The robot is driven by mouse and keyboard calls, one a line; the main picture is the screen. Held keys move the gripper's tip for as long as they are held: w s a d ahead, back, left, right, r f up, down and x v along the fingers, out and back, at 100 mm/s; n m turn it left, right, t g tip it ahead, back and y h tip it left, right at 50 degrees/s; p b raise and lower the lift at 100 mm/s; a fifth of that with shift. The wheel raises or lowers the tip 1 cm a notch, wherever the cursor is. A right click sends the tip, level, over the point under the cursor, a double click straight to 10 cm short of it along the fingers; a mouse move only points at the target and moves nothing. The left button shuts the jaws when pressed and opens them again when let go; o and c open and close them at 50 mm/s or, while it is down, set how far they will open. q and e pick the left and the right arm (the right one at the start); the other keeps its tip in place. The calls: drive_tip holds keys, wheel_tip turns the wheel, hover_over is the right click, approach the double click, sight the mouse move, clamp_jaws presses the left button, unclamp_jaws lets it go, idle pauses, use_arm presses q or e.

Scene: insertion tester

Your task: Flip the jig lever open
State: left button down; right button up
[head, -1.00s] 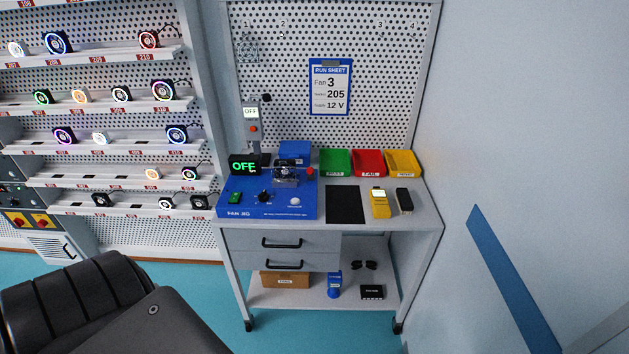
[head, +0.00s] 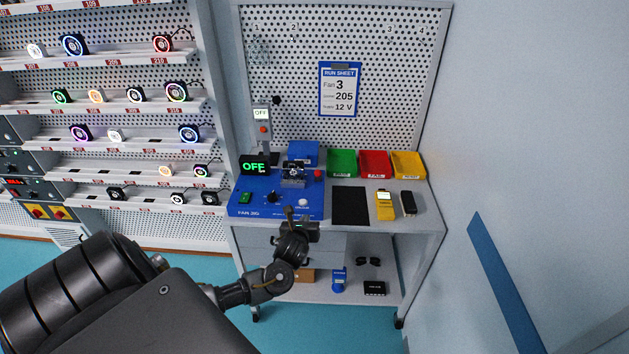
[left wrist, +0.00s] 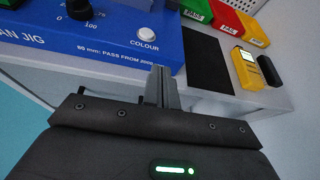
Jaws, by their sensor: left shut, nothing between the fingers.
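The blue fan jig (head: 262,203) sits at the left of the bench top, its display reading OFF. Its clamp (head: 294,174), where the lever would be, stands at the jig's back right; the lever itself is too small to make out. My left gripper (head: 297,212) is shut and empty, just in front of the jig's front edge. In the left wrist view the closed fingers (left wrist: 161,88) point at the jig's front panel (left wrist: 110,35), below the white COLOUR button (left wrist: 147,35). My right gripper is not in view.
A black mat (head: 350,206), a yellow meter (head: 384,204) and a black device (head: 408,202) lie right of the jig. Green (head: 342,163), red (head: 374,164) and yellow (head: 408,165) bins stand behind. A red button (head: 318,174) is beside the clamp. Shelves of fans are at left.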

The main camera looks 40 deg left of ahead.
sight(318, 174)
use_arm(q)
drive_tip(key=r, duration=0.2)
drive_tip(key=r+m, duration=0.1)
drive_tip(key=r, duration=0.1)
drive_tip(key=w+r+m, duration=0.1)
drive_tip(key=shift+r+t, duration=0.4)
drive_tip(key=shift+w, duration=0.15)
drive_tip(key=p+x, duration=0.1)
drive_tip(key=x, duration=0.9)
drive_tip(key=shift+a, duration=0.15)
drive_tip(key=shift+w+a+r+p, duration=0.4)
drive_tip(key=shift+w+r+p, duration=0.3)
drive_tip(key=shift+w, duration=0.15)
drive_tip(key=shift+w+a+r, duration=0.2)
drive_tip(key=shift+w+a, duration=0.1)
drive_tip(key=shift+w, duration=0.3)
